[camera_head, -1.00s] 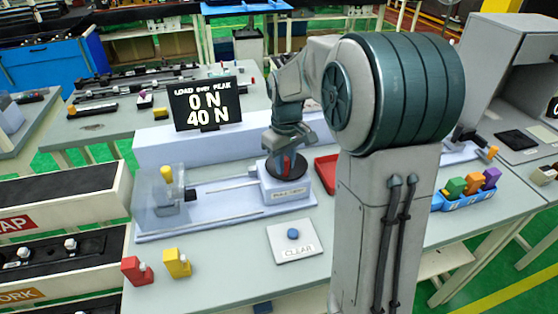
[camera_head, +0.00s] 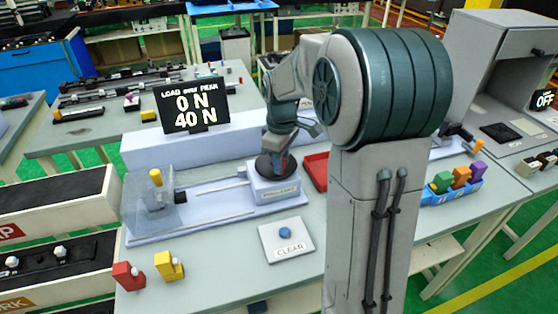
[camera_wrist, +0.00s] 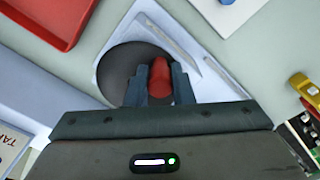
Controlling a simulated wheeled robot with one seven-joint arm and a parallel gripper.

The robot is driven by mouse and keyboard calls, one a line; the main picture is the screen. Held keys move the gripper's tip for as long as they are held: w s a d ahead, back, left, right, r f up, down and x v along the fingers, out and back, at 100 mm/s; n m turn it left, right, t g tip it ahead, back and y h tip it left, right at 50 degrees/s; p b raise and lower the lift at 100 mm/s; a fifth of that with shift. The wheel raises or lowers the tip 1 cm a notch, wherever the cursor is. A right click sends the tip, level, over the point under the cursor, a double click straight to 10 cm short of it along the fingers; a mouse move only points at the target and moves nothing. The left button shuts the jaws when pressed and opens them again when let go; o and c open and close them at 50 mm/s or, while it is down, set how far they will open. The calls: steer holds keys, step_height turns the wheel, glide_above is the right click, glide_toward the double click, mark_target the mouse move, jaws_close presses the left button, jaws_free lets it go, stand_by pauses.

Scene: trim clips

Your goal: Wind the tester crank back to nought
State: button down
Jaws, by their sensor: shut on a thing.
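The tester (camera_head: 192,206) is a pale blue base on the bench with a clear-shielded fixture holding a yellow clip (camera_head: 155,177) at its left end. Its crank is a dark round disc (camera_wrist: 118,66) with a red handle (camera_wrist: 160,80) on top of a pale block. My gripper (camera_wrist: 160,88) is shut on the red handle, one finger on each side. In the head view my gripper (camera_head: 277,160) reaches down onto the crank and hides part of it. The display (camera_head: 191,105) reads 0 N load over 40 N peak.
A CLEAR pad (camera_head: 286,240) with a blue button lies in front of the tester. A red clip (camera_head: 128,275) and a yellow clip (camera_head: 169,265) stand at the bench's front left. A red tray (camera_head: 315,169) and a blue bin (camera_head: 452,190) of coloured clips lie to the right.

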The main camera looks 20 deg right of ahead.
steer(key=shift+w+r, duration=0.1)
steer(key=c, duration=1.3)
jaws_free()
steer(key=shift+o, duration=0.2)
step_height(320, 180, up, 14)
steer(key=s+a+f+m+t, duration=0.1)
steer(key=s+f+m, duration=0.3)
steer(key=s, duration=0.6)
steer(key=s+a+f+m+t, duration=0.2)
steer(key=s+f+m, duration=0.3)
steer(key=s, duration=0.6)
steer(key=shift+a+f, duration=0.55)
steer(key=shift+f, duration=0.1)
